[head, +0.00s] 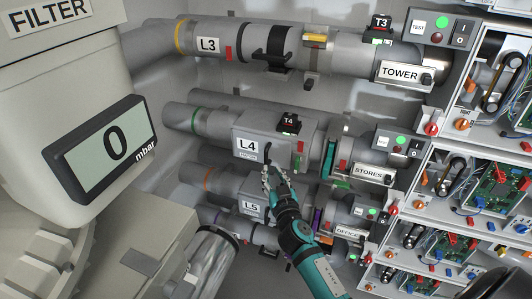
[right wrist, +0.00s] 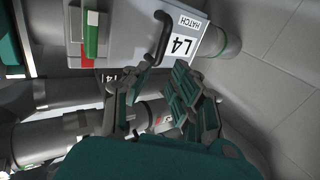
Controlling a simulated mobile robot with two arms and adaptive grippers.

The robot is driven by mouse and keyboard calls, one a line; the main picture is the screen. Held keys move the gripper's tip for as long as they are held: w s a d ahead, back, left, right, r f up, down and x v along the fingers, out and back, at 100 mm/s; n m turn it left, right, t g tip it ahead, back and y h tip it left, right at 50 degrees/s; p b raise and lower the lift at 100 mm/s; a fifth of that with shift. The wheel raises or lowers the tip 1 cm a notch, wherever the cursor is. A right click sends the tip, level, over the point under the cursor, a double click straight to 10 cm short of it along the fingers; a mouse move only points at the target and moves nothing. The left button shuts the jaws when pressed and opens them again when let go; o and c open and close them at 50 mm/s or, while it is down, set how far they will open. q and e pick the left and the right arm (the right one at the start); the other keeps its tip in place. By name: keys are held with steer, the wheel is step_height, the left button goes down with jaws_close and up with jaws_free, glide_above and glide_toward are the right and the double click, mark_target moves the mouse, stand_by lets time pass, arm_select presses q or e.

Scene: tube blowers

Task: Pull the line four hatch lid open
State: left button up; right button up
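The line four hatch lid (head: 252,143) is a grey box cover on the L4 tube with an "L4 HATCH" label; it looks closed. It also shows upside down at the top of the right wrist view (right wrist: 126,28). Its dark curved handle (right wrist: 162,38) stands out from the lid beside the label. My right gripper (head: 275,180) is just below the lid's lower edge in the head view. In the right wrist view its fingers (right wrist: 161,73) are apart and empty, with the handle just beyond the fingertips. My left gripper is not in view.
The L3 tube (head: 240,42) runs above and the L5 tube (head: 226,190) below. A T4 tag (head: 289,124) sits on top of the L4 tube. Panels with circuit boards (head: 497,187) stand at the right. The filter housing with a display (head: 103,148) fills the left.

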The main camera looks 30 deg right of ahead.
mark_target(266, 157)
steer(key=x, duration=0.9)
steer(key=shift+w, duration=0.2)
steer(key=shift+c, duration=0.4)
jaws_close()
